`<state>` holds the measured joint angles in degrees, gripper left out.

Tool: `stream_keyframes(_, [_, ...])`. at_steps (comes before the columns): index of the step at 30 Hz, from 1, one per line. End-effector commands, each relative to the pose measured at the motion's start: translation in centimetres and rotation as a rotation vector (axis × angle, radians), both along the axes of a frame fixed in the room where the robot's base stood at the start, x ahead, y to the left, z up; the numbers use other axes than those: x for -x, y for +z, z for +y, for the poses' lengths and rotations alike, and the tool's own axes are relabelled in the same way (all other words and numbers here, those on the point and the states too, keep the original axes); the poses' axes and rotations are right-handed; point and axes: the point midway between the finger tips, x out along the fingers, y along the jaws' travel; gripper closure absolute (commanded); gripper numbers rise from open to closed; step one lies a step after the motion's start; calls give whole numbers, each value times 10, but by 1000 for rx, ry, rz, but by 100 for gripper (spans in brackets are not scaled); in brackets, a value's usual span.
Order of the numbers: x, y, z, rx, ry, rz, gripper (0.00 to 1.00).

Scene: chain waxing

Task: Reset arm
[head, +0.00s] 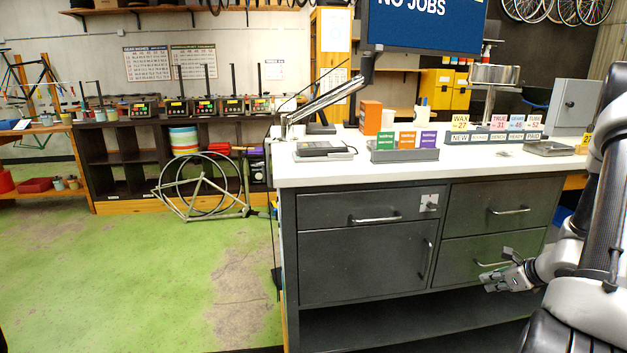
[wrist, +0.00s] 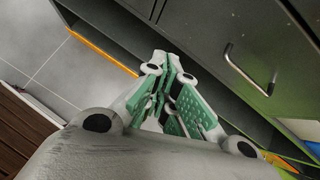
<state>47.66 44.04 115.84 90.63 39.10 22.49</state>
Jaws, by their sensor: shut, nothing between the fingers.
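My gripper (head: 508,279) is at the right in the head view, low in front of the grey cabinet (head: 365,262) and near its lower right drawer. In the wrist view my gripper (wrist: 169,72) shows its green padded fingers closed together, with nothing between them. In the head view my arm comes in from the right edge and reaches down to the gripper. The gripper overlaps the drawer front in the picture; I cannot tell how large the gap is.
The white worktop (head: 440,165) carries colored boxes (head: 405,140), label cards and a grey metal box (head: 573,105). A drawer handle (wrist: 247,70) is right of the fingers in the wrist view. A bike frame (head: 200,190) leans by dark shelves. The green floor (head: 130,270) at left is clear.

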Motion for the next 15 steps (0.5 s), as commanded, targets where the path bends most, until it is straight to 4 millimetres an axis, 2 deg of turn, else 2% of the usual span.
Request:
stream_keyframes(2, [25,7,21,39,177,3,100])
stream_keyframes(5, [54,34,49,115,437,-13,100])
stream_keyframes(9, [92,80,85,239,821,-43,100])
stream_keyframes(15, [153,152,124,462,1392,-69,100])
